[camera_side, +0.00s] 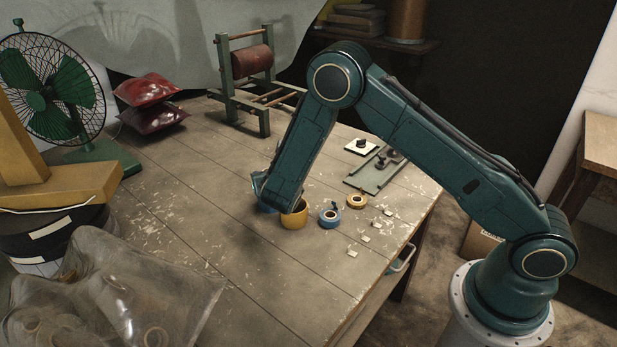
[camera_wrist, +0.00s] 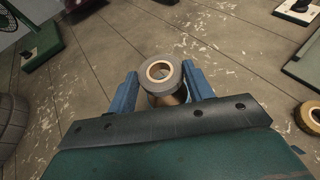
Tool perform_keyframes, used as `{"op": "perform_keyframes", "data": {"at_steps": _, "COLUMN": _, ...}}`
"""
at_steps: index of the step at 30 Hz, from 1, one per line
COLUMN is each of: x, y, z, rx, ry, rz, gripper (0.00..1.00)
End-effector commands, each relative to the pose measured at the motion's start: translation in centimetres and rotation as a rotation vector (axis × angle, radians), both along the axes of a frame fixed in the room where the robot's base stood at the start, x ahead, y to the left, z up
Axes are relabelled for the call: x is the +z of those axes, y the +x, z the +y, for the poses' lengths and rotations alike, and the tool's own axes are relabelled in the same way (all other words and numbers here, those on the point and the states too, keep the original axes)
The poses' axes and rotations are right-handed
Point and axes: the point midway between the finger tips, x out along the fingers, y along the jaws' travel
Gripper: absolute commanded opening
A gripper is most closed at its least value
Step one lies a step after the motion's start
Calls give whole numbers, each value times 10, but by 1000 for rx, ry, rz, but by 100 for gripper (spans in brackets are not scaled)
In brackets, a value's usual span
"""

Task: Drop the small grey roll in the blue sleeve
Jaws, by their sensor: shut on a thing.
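In the wrist view a small grey roll (camera_wrist: 160,73) with a pale core sits between the blue fingers of my gripper (camera_wrist: 161,88). My gripper is shut on it. A tan surface shows just below the roll; I cannot tell what it belongs to. In the side view my gripper reaches down to the table, and the roll is hidden there. A blue patch (camera_side: 267,208) low beside my gripper may be the blue sleeve, mostly hidden by my arm. I cannot tell whether the roll is over it.
A yellow cup-like sleeve (camera_side: 294,216) stands right beside my gripper. The table's left middle is clear.

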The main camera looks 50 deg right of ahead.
Motion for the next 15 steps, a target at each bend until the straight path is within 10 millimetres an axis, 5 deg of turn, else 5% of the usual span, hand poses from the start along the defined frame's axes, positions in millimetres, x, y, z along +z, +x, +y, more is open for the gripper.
{"op": "perform_keyframes", "data": {"at_steps": 15, "x": -27, "y": 0, "z": 1, "rx": 1, "ry": 0, "rz": -1, "gripper": 30}}
